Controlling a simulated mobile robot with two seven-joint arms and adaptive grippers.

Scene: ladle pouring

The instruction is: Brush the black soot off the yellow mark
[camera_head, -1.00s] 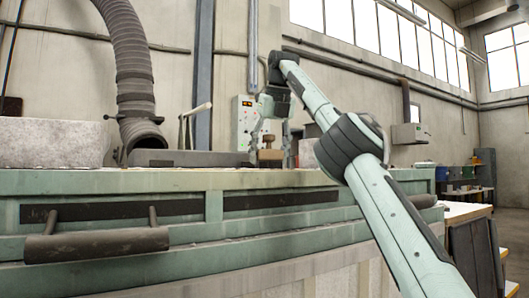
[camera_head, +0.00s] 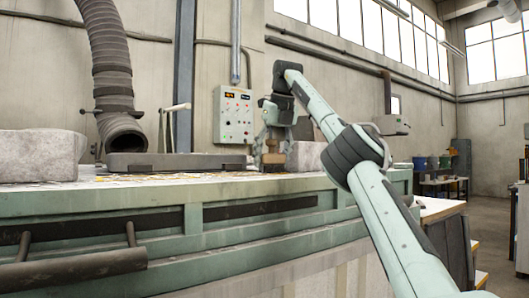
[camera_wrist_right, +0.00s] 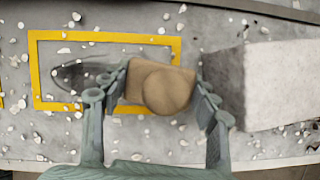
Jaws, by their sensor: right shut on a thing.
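My right gripper (camera_wrist_right: 158,100) is shut on a wooden brush (camera_wrist_right: 168,90) with a round knob on top. In the head view the right gripper (camera_head: 274,140) points down and the brush (camera_head: 272,160) is low at the bench top; I cannot tell if it touches. The yellow mark (camera_wrist_right: 75,35) is a rectangular outline on the grey bench. The brush covers its lower right part. A dark soot smear (camera_wrist_right: 75,75) shows inside the outline, left of the brush; the gripper's left finger and the brush may hide more. My left gripper is not in view.
A pale stone block (camera_wrist_right: 275,85) stands close right of the gripper. White chips are scattered over the bench (camera_head: 230,185). A dark flat slab (camera_head: 175,162), a ribbed hose (camera_head: 108,70), a control box (camera_head: 233,115) and another block (camera_head: 38,155) are farther left or behind.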

